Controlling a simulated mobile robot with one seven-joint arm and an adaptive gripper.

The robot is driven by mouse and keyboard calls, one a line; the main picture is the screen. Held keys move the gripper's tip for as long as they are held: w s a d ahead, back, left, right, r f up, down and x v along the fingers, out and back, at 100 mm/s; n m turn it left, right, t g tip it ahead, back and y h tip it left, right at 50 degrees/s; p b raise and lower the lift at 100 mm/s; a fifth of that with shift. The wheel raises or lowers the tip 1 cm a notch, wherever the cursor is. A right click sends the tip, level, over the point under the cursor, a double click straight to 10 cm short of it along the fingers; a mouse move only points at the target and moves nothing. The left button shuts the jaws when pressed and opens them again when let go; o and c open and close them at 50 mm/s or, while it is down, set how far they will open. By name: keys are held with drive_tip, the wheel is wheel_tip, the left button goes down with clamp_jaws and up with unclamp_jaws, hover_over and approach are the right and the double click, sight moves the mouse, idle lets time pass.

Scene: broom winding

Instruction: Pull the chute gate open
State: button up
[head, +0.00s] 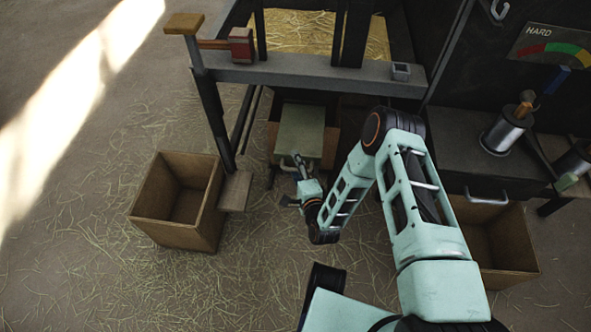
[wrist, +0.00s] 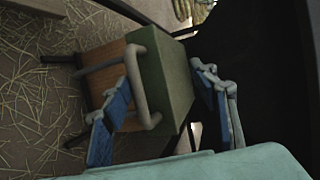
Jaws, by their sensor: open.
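The chute gate is a grey-green panel (head: 301,128) under the grey beam, set against a wooden box. In the wrist view the green panel (wrist: 168,75) fills the middle, with a grey bar handle (wrist: 140,72) on its near face. My gripper (head: 297,186) is just in front of the panel's lower edge. In the wrist view my gripper (wrist: 165,85) is open, with one blue-padded finger left of the handle and the other right of the panel. The handle lies between the fingers in the picture; I cannot tell whether either finger touches it.
An open wooden crate (head: 152,215) stands left on the straw-strewn floor, beside a small wooden ledge (head: 236,190). Another crate (head: 510,245) is at right, below a dark bench (head: 465,135) with metal spools. A grey beam (head: 300,76) crosses above the gate.

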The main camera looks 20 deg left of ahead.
drive_tip(key=o, duration=0.7)
drive_tip(key=r, duration=0.5)
drive_tip(key=shift+w+a+r, duration=0.1)
drive_tip(key=shift+w+a, duration=0.2)
drive_tip(key=shift+w, duration=0.05)
drive_tip(key=shift+c, duration=0.2)
drive_tip(key=shift+r+t, duration=0.3)
drive_tip(key=shift+r, duration=0.4)
drive_tip(key=c, duration=0.8)
drive_tip(key=shift+s+d+r, duration=0.1)
drive_tip(key=shift+s+r, duration=0.05)
